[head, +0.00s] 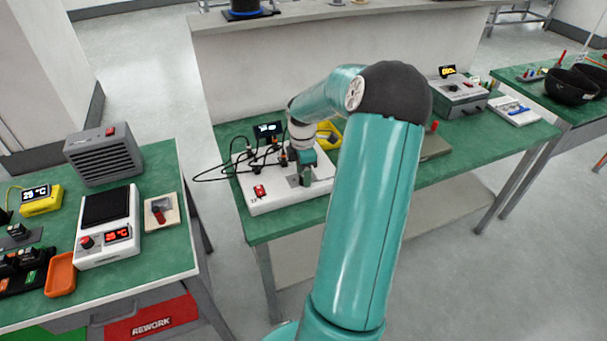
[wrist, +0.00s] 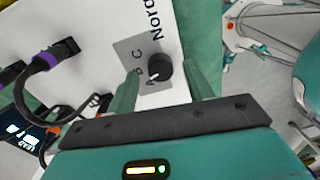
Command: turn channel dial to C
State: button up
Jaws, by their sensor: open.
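The channel dial (wrist: 159,69) is a round black knob on a grey plate (wrist: 127,48) marked A, B and C, on a white box. In the wrist view its white mark points lower left, toward the A. My gripper (wrist: 166,84) is open, with one green finger on each side of the dial; I cannot tell whether either touches it. In the head view my gripper (head: 305,178) is low over the white box (head: 290,202), and the dial is hidden behind it.
A black cable with a purple collar (wrist: 48,60) plugs into the box beside the dial. Green bench shows right of the box.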

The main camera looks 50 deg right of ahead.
jog(key=shift+s+f, duration=0.1)
jog(key=shift+f, duration=0.3)
jog(key=c, duration=1)
jog(key=shift+o, duration=0.2)
jog(key=shift+m, duration=0.3)
jog(key=m, duration=1.1)
jog(key=shift+m, duration=0.3)
